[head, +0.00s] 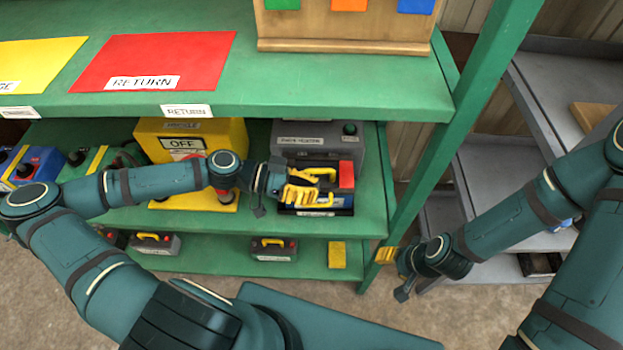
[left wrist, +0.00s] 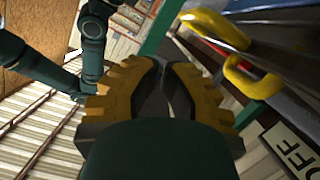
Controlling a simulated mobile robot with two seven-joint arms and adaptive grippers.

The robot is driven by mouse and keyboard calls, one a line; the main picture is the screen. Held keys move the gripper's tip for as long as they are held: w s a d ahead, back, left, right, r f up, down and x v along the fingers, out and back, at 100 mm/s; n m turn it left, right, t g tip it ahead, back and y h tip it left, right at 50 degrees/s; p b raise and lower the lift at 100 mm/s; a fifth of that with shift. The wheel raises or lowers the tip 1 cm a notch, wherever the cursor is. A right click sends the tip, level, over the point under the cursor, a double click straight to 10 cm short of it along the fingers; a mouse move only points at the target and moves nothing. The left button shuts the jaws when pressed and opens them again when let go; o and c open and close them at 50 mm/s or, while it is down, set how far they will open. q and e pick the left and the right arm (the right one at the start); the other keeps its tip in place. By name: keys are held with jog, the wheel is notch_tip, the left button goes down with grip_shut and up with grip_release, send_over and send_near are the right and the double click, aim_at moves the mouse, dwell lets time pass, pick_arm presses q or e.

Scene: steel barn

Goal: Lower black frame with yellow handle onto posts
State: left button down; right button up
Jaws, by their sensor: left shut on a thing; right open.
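The black frame (head: 315,164) with its yellow handle (head: 322,172) is at the right part of the middle shelf, over a dark blue-edged unit (head: 343,205) in front of a grey labelled box. The yellow handle also shows in the left wrist view (left wrist: 250,84), just right of the fingers. My left gripper (head: 300,190) has its yellow fingers shut at the frame; exactly which part they hold is unclear. The posts are hidden or too small to tell. My right gripper (head: 386,255) is open and empty, by the green rack upright.
The grey box (head: 350,143) stands behind, with a red block (head: 346,175) beside the frame. A yellow OFF unit (head: 223,135) is to the left. The green upper shelf (head: 350,92) overhangs the work. The green upright (head: 420,165) stands at the right.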

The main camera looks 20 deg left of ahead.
aim_at(311, 206)
pick_arm(q)
jog(key=shift+s+f+m+b, duration=0.3)
jog(key=shift+f+m+b, duration=0.2)
jog(key=shift+f, duration=0.4)
jog(key=shift+s+d+f+b, duration=0.15)
jog(key=shift+f+b, duration=0.2)
jog(key=shift+f, duration=0.4)
pick_arm(e)
jog(key=shift+d+f, duration=0.1)
jog(key=shift+f, duration=1)
jog(key=shift+s, duration=0.15)
